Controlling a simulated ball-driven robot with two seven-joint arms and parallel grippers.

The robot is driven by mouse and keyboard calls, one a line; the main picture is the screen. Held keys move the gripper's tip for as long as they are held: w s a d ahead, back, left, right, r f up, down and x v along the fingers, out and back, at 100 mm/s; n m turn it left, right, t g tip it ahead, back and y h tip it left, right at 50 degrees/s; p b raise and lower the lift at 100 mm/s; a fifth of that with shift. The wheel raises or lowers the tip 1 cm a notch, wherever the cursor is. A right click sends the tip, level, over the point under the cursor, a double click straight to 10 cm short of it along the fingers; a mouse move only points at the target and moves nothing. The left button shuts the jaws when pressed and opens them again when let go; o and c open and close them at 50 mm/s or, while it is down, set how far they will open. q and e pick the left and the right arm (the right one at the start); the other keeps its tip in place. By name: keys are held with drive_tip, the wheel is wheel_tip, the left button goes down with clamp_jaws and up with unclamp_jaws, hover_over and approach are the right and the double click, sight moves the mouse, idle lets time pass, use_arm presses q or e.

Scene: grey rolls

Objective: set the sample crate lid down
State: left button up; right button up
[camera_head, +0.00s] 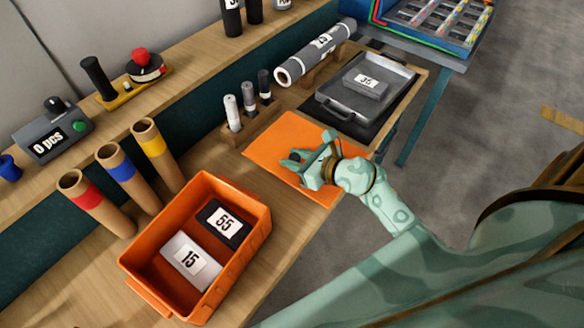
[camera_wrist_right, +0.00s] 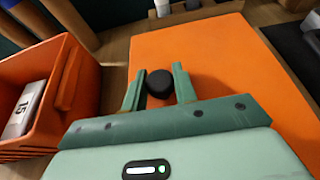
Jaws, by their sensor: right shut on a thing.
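The sample crate lid (camera_head: 264,145) is a flat orange panel over the wooden bench, between the orange crate and the grey tray. In the right wrist view the lid (camera_wrist_right: 218,45) fills the space ahead of my fingers, with a round black knob (camera_wrist_right: 160,84) on it. My right gripper (camera_head: 303,160) is over the lid, its fingers on either side of the knob and shut on it. I cannot tell whether the lid's underside touches the bench. The hand hides part of the lid. My left gripper is not in view.
The open orange crate (camera_head: 262,236) holds blocks marked 55 and 15. A marker stand (camera_head: 250,124) is close behind the lid. The grey tray (camera_head: 403,84) with a block is at the far right. Cardboard tubes (camera_head: 117,175) stand left. The bench's front edge is close.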

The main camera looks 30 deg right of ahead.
drive_tip(key=shift+w+d+f+b, duration=0.15)
drive_tip(key=shift+w+f+b, duration=0.15)
drive_tip(key=shift+w+f, duration=0.35)
drive_tip(key=f, duration=0.1)
drive_tip(key=f+b, duration=0.2)
drive_tip(key=f, duration=0.1)
drive_tip(key=shift+w, duration=0.3)
drive_tip(key=shift+r, duration=0.15)
drive_tip(key=shift+d, duration=0.1)
drive_tip(key=o, duration=0.6)
drive_tip(key=shift+s, duration=0.1)
drive_tip(key=o, duration=0.5)
drive_tip(key=shift+c, duration=0.2)
